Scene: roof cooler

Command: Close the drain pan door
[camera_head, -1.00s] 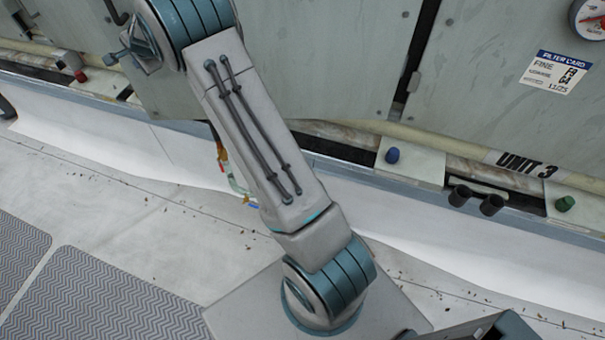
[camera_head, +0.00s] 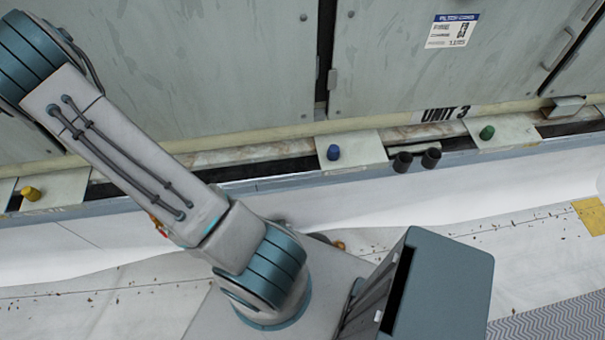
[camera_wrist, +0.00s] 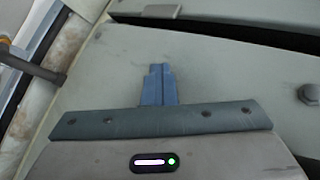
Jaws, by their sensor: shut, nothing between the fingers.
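My gripper (camera_wrist: 157,84) shows in the wrist view as two blue fingers held together, with nothing between them. It is over a pale grey-green metal panel (camera_wrist: 215,75). I cannot tell whether the fingertips touch it. The gripper is outside the head view, beyond the upper left. The head view shows large grey-green panels on the unit's side, including a left one (camera_head: 215,70) and a right one (camera_head: 400,75), with a dark upright gap between them. I cannot tell which panel is the drain pan door.
Below the panels runs a ledge with a yellow knob (camera_head: 30,193), a blue knob (camera_head: 333,152), a green knob (camera_head: 487,132) and two black pipe stubs (camera_head: 417,160). White roof floor (camera_head: 470,205) lies in front. A pipe (camera_wrist: 38,73) stands left in the wrist view.

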